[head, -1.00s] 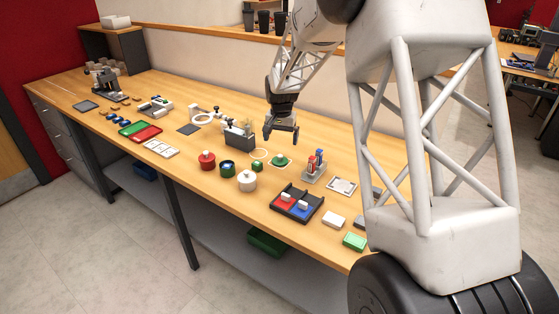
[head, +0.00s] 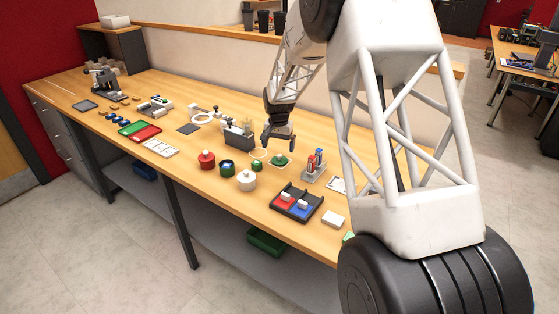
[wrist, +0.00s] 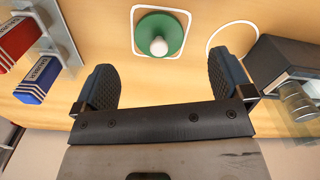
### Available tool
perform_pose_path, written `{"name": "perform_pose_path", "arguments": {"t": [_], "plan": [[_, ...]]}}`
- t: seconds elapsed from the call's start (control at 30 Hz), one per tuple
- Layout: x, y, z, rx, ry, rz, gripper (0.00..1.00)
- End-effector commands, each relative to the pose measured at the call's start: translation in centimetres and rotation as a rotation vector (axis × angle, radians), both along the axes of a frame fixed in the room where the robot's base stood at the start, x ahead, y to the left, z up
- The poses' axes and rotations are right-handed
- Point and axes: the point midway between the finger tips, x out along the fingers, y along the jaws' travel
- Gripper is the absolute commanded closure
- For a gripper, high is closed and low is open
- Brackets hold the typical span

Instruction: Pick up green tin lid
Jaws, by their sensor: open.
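The green tin lid (head: 280,160) lies on the wooden bench inside a white outlined square. In the wrist view the green lid (wrist: 160,36) is a round disc with a pale knob at its centre, near the top middle. My gripper (head: 279,147) is above the bench, just over the lid in the head view. In the wrist view its two dark fingers (wrist: 168,82) are wide apart with nothing between them. The lid shows beyond the fingertips, apart from them. How high the fingers are above the lid is hard to tell.
A grey box with metal parts (wrist: 288,75) stands close to the right in the wrist view. A rack with red and blue blocks (wrist: 35,60) is at the left.

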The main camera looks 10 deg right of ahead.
Motion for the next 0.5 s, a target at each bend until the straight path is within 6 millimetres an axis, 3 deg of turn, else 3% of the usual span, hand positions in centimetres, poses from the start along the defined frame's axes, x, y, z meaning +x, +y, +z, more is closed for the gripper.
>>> {"name": "perform_pose_path", "arguments": {"t": [0.5], "plan": [[-0.01, -0.03, -0.93, 0.000, 0.000, 0.000, 0.02]]}}
